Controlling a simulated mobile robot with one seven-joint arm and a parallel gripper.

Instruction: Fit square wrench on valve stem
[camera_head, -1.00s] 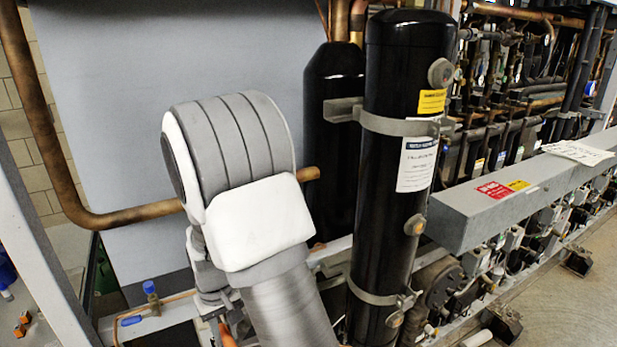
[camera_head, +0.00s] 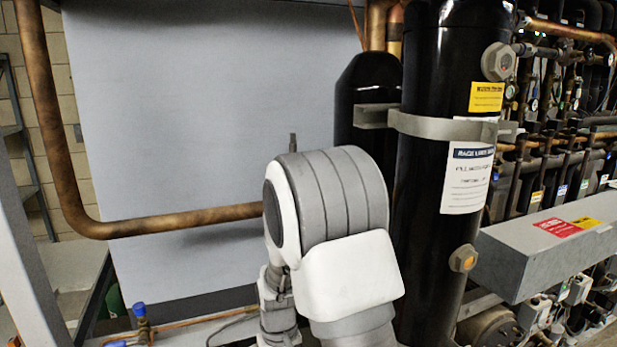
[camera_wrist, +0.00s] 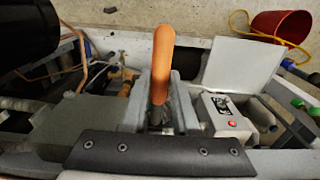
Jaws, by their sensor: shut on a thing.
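In the wrist view my gripper (camera_wrist: 161,112) is shut on a tool with an orange handle (camera_wrist: 163,65), taken to be the square wrench. The handle sticks up between the two grey fingers. The wrench's working end is hidden between the fingers. A brass-coloured fitting (camera_wrist: 125,86) lies just left of the fingers, apart from the handle; I cannot tell whether it carries the valve stem. In the head view a blue-capped valve (camera_head: 141,317) stands at the lower left, left of my arm. My gripper and the wrench do not show there.
A tall black cylinder (camera_head: 440,215) stands right of my arm, with a grey beam (camera_head: 540,255) beyond it. A copper pipe (camera_head: 170,221) crosses before a large grey panel (camera_head: 200,120). A grey box with a red button (camera_wrist: 222,115) and a red bucket (camera_wrist: 280,35) show at the right.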

